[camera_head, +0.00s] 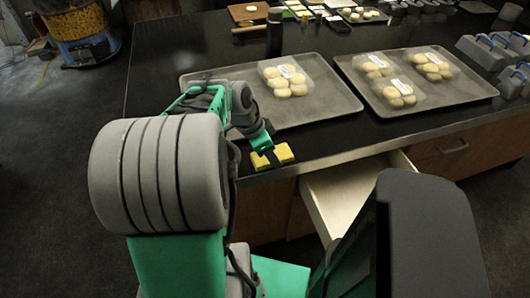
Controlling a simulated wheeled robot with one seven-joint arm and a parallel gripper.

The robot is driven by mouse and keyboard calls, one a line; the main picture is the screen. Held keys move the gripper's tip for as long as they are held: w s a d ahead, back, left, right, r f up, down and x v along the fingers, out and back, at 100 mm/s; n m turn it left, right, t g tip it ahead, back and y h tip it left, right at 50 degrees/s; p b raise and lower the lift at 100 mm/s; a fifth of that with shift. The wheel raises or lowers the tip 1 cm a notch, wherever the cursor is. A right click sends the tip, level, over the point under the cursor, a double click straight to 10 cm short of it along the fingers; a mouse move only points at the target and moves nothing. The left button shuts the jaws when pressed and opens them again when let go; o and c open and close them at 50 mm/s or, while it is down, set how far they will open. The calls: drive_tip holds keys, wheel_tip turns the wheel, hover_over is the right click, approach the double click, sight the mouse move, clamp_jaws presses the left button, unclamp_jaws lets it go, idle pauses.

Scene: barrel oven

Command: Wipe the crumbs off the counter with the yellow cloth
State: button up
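The yellow cloth (285,153) lies as a small, folded-looking block at the front edge of the dark counter (160,75), above the cabinet front. My gripper (272,156) points down onto the cloth, and its dark tip covers the cloth's middle. The fingers are too small and hidden to tell whether they are open or shut on it. I can make out no crumbs on the counter; my arm hides part of the surface left of the cloth.
Two metal trays (325,104) (452,93) hold packs of round pale dough. An open drawer (345,192) juts out below the counter. Grey blocks with blue handles (482,52) sit at right. The counter's left part is bare.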

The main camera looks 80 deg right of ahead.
drive_tip(key=shift+w+d, duration=0.5)
drive_tip(key=shift+d, duration=0.4)
drive_tip(key=shift+w+d, duration=0.45)
drive_tip(key=shift+d, duration=0.45)
drive_tip(key=shift+s+d+f+b, duration=0.1)
drive_tip(key=shift+s+d+b, duration=0.15)
drive_tip(key=shift+s, duration=0.2)
drive_tip(key=shift+s+d+f+b, duration=0.1)
drive_tip(key=shift+s+d+b, duration=0.1)
drive_tip(key=shift+s, duration=0.25)
drive_tip(key=shift+s+a+r, duration=0.1)
drive_tip(key=shift+s+a, duration=0.45)
drive_tip(key=shift+a, duration=0.35)
drive_tip(key=shift+s+a+r, duration=0.1)
drive_tip(key=shift+s+a, duration=0.4)
drive_tip(key=shift+a, duration=0.35)
drive_tip(key=shift+r+p, duration=1.9)
drive_tip(key=shift+r, duration=1.1)
drive_tip(key=shift+d+r, duration=0.1)
wheel_tip(320, 180, up, 3)
drive_tip(key=shift+f+p, duration=0.1)
drive_tip(key=shift+p, duration=0.75)
